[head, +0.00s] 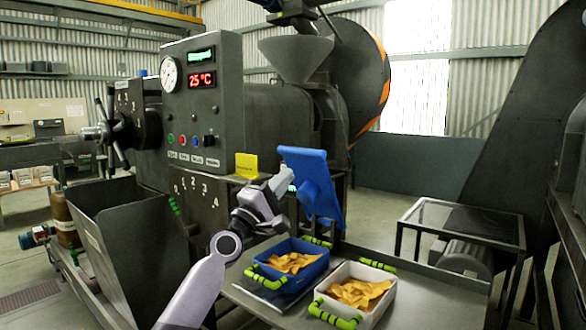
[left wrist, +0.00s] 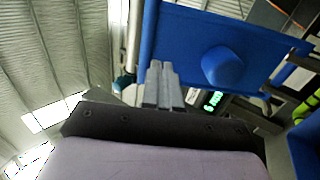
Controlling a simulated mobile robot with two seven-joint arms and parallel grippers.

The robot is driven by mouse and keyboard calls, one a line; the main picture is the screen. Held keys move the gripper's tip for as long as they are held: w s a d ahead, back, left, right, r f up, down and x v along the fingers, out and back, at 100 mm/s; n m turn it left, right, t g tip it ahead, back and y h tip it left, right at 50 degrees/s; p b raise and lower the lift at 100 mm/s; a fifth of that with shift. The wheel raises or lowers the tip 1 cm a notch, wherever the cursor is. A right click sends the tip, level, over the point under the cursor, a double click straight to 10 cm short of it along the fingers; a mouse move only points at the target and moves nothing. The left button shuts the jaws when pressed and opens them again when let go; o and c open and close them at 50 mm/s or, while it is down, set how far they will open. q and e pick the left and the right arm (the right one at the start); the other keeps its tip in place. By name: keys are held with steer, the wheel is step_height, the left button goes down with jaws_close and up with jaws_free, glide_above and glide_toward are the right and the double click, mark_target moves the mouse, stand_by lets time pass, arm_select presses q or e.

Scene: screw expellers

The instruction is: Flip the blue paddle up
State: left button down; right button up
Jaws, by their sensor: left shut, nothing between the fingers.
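The blue paddle (head: 312,182) is a flat blue panel with a rounded boss, steeply tilted on the machine's right side above the trays. It fills much of the upper left wrist view (left wrist: 190,38), with its boss facing the camera. My left gripper (head: 284,180) is shut and empty, with its fingertips close to the paddle's left side. In the left wrist view its fingers (left wrist: 163,82) are together and overlap the paddle's lower left part; I cannot tell whether they touch it. My right gripper is not in view.
A blue tray (head: 268,272) and a white tray (head: 378,312), both holding yellow chips and fitted with green handles, stand on the metal table below the paddle. A yellow plate (head: 246,166) and the control panel (head: 203,105) are to the left. A metal-framed stand (head: 465,225) is at right.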

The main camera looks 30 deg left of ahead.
mark_target(300, 159)
arm_select(q)
steer(key=shift+b+x, duration=0.3)
steer(key=shift+x, duration=1.6)
steer(key=shift+w, duration=0.1)
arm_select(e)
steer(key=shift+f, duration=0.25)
arm_select(q)
steer(key=shift+d+r, duration=0.1)
